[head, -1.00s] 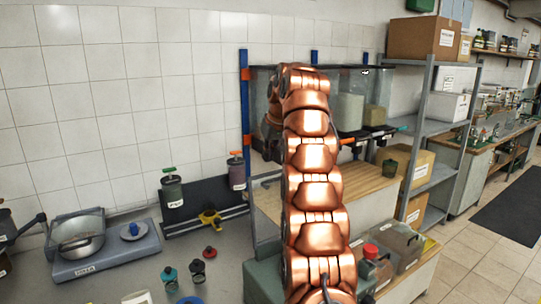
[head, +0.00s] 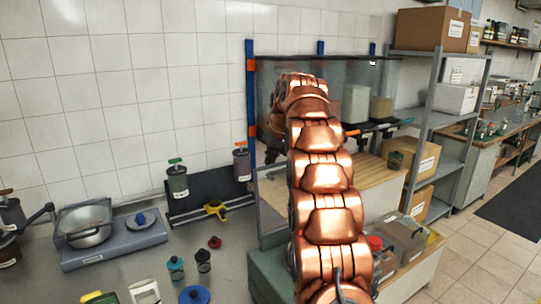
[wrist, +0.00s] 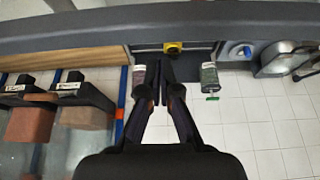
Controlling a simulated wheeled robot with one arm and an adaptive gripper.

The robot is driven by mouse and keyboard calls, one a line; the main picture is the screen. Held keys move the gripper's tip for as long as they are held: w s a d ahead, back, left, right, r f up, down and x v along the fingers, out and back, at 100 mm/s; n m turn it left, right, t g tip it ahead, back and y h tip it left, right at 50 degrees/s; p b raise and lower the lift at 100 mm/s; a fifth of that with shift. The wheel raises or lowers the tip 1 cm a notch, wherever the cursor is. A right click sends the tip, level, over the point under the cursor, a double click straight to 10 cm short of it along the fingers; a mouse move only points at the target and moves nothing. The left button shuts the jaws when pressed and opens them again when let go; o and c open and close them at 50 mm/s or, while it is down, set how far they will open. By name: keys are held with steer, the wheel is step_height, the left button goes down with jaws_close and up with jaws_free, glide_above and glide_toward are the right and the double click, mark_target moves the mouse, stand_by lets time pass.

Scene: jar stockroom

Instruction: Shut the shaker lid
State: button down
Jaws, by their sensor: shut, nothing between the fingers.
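Two small vessels stand close together on the grey counter in the head view: a teal one (head: 176,268) and a dark one (head: 204,261). Either may be the shaker; I cannot tell which, nor how its lid stands. A small red-topped piece (head: 214,243) is just behind them. My gripper (wrist: 162,62) is shut and empty in the wrist view, with its fingertips together. It is between two wall dispensers there, apart from the small vessels, which I cannot make out in that view. In the head view my copper arm largely hides the gripper.
A green-handled dispenser (head: 177,182) and a darker dispenser (head: 242,162) hang on the rack. A yellow holder (head: 215,209) is below. A scale with a pan (head: 112,238) is at left. A blue round piece (head: 195,295) and a white box (head: 145,292) are at the front.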

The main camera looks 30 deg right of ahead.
mark_target(277, 165)
steer(key=s, duration=0.1)
steer(key=s+p, duration=0.1)
steer(key=s, duration=0.1)
steer(key=shift+s+a+f, duration=0.15)
steer(key=shift+s+a, duration=0.05)
steer(key=shift+s, duration=0.05)
stand_by(0.4)
steer(key=shift+s+f, duration=0.1)
steer(key=shift+s, duration=0.05)
stand_by(0.3)
